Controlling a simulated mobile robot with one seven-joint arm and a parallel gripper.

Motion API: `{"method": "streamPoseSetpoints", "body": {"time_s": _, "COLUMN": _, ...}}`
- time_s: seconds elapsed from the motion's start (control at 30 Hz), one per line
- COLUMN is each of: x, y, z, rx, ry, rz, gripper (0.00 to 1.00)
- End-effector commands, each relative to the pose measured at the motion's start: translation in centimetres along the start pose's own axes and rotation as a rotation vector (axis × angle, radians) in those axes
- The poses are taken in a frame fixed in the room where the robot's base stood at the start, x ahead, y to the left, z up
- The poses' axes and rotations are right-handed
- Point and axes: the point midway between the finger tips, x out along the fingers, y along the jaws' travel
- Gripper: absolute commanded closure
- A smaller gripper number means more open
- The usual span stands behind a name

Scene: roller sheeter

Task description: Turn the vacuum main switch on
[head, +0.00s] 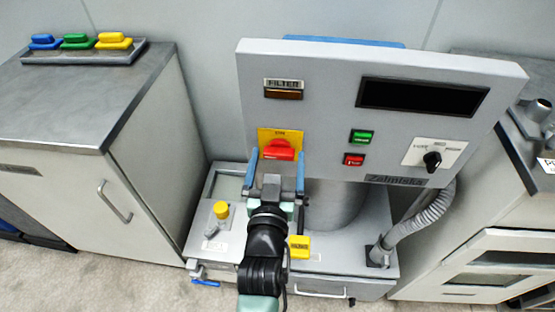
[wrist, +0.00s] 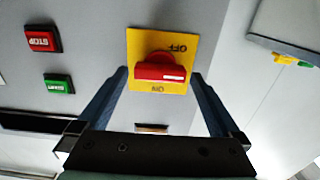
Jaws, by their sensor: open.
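The main switch is a red rotary handle (head: 280,150) on a yellow plate (head: 266,135) at the left of the grey machine panel. In the wrist view the red handle (wrist: 160,68) lies crosswise, with a white mark at its right end. The yellow plate (wrist: 141,38) reads OFF at its top edge and ON at its bottom edge, letters upside down. My gripper (head: 276,162) is open in front of the switch. In the wrist view its two blue fingers (wrist: 160,75) stand either side of the handle, with gaps; contact is not visible.
Green and red buttons (head: 362,136) and a selector knob (head: 432,159) sit right of the switch. The FILTER lamp (head: 283,89) is above it. Below are a yellow knob (head: 221,209) and a hose (head: 420,220). A cabinet (head: 140,190) stands left.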

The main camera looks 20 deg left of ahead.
Motion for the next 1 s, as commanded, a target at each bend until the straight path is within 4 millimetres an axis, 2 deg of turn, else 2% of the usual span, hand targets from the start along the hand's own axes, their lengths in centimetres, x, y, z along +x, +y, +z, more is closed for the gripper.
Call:
{"method": "streamPoseSetpoints", "body": {"time_s": 0.03, "x": -0.01, "y": 0.00, "z": 0.00, "rx": 0.000, "ry": 0.000, "rz": 0.000, "gripper": 0.04}}
{"method": "streamPoseSetpoints", "body": {"time_s": 0.07, "x": -0.02, "y": 0.00, "z": -0.01, "rx": 0.000, "ry": 0.000, "rz": 0.000, "gripper": 0.09}}
{"method": "streamPoseSetpoints", "body": {"time_s": 0.43, "x": -0.04, "y": 0.01, "z": -0.02, "rx": 0.000, "ry": 0.001, "rz": 0.000, "gripper": 0.76}}
{"method": "streamPoseSetpoints", "body": {"time_s": 0.77, "x": -0.04, "y": 0.03, "z": 0.05, "rx": 0.048, "ry": 0.002, "rz": 0.000, "gripper": 0.76}}
{"method": "streamPoseSetpoints", "body": {"time_s": 1.0, "x": -0.04, "y": 0.15, "z": 0.17, "rx": 0.194, "ry": 0.002, "rz": 0.001, "gripper": 0.76}}
